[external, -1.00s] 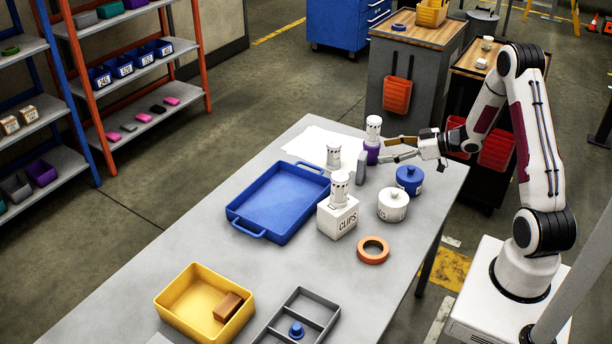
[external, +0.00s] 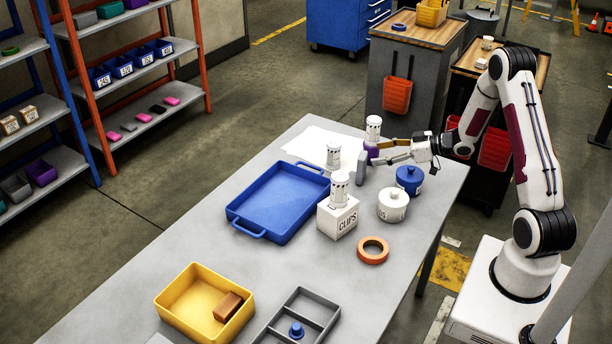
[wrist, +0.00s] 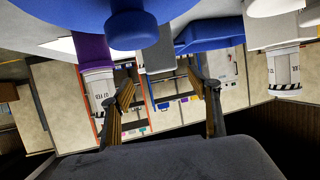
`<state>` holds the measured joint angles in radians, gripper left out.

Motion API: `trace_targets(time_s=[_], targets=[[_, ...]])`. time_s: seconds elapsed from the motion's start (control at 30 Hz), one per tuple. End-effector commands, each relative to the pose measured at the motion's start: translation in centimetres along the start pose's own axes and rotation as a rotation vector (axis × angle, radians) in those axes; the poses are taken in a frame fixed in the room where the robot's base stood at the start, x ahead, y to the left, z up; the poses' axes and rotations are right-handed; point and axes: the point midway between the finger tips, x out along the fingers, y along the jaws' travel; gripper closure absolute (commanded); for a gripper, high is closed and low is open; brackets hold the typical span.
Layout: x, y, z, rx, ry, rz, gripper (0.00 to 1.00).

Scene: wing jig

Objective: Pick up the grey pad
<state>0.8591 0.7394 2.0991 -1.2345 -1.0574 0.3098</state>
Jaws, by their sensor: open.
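The grey pad (external: 361,168) stands upright on the grey table in the external view, beside a purple block (external: 373,151) topped by a white printed cylinder (external: 374,127). My gripper (external: 371,154) is open and empty, coming in from the right, with its fingertips close to the pad. In the wrist view the grey pad (wrist: 157,55) appears ahead, between the lines of the two fingers of my gripper (wrist: 162,84). The fingers look short of it; I cannot tell the exact gap. One finger partly hides the purple block in the external view.
A blue lidded pot (external: 409,180) and a white lidded pot (external: 393,206) stand just in front of the gripper. A white clips box (external: 338,220) with a cylinder on top and a blue tray (external: 262,232) lie to the left. An orange ring (external: 373,250) lies nearer.

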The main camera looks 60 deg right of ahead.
Motion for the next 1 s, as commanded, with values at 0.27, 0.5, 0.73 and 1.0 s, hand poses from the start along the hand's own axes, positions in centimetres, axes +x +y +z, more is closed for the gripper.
trace_targets(time_s=[0.27, 0.5, 0.73, 1.0], targets=[[0.1, 0.0, 0.0, 0.0, 0.0, 0.0, 0.39], [1.9, -0.2, 0.0, -0.001, 0.0, -0.002, 0.39], [4.3, -0.4, 0.0, -0.001, 0.0, -0.002, 0.39], [5.2, -0.3, 0.0, 0.0, 0.0, 0.0, 0.39]])
